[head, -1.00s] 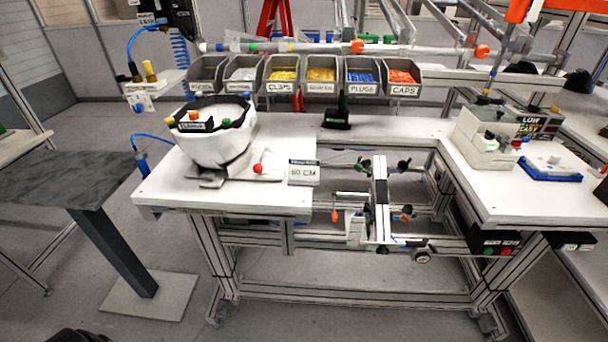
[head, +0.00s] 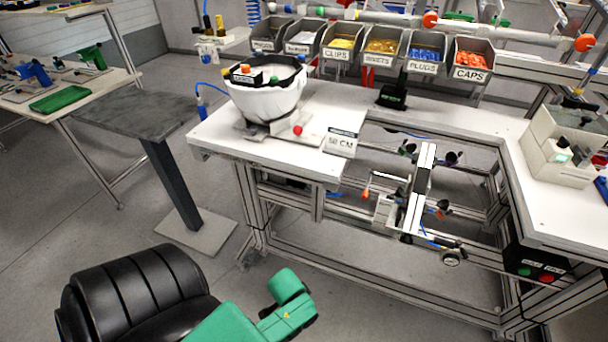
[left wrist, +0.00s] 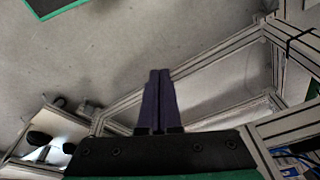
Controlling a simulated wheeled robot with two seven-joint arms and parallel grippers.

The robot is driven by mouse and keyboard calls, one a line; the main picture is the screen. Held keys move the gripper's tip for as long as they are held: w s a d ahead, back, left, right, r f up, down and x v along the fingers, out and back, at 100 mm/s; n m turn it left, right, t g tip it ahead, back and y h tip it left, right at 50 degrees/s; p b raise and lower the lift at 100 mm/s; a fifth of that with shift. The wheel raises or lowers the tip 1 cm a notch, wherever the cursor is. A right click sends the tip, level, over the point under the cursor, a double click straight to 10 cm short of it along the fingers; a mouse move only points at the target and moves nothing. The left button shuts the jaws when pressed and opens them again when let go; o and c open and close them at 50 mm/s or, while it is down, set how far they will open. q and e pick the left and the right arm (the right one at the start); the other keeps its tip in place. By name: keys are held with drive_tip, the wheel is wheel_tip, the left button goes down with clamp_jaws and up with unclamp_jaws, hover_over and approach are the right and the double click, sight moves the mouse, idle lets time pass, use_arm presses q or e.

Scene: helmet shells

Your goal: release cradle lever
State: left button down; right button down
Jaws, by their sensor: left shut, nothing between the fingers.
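In the head view, a white helmet shell (head: 262,103) sits open side up on a cradle (head: 258,132) at the left end of the white bench. A red ball knob (head: 297,130), seemingly the cradle lever's end, stands at the cradle's right front. My left arm shows at the bottom of the head view, well in front of the bench and apart from the cradle. In the left wrist view my left gripper (left wrist: 158,75) is shut and empty, with floor and frame rails behind it. The lever does not show there. My right gripper is out of view.
A dark side table (head: 135,115) is left of the bench. A white fixture with an orange-tipped handle (head: 418,190) hangs in the bench opening. Labelled part bins (head: 340,45) line the back.

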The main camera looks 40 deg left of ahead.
use_arm(q)
wheel_tip(320, 180, up, 11)
drive_tip(key=w+a+t, duration=0.1)
drive_tip(key=w+a, duration=0.1)
drive_tip(key=m+t+y, duration=0.6)
drive_tip(key=m+t, duration=0.4)
drive_tip(key=m, duration=0.3)
approach(298, 148)
drive_tip(key=shift+s+a+f, duration=0.25)
drive_tip(key=shift+s+f, duration=0.1)
drive_tip(key=shift+s, duration=0.15)
drive_tip(key=shift+s+a+f, duration=0.3)
drive_tip(key=shift+s+f, duration=0.1)
drive_tip(key=shift+s, duration=0.1)
drive_tip(key=w+m, duration=0.1)
drive_tip(key=w, duration=0.2)
drive_tip(key=w+a+r+m+t+h, duration=0.1)
drive_tip(key=w+m, duration=0.1)
drive_tip(key=w, duration=0.2)
drive_tip(key=w+r+m+t+h, duration=0.1)
drive_tip(key=w+m, duration=0.1)
drive_tip(key=w, duration=0.2)
drive_tip(key=shift+w+a+r, duration=0.1)
drive_tip(key=shift+w+a, duration=0.15)
drive_tip(key=shift+s+a+r+p, duration=0.2)
drive_tip(key=shift+s+a+p, duration=0.1)
drive_tip(key=shift+a+p, duration=0.25)
drive_tip(key=shift+a, duration=0.1)
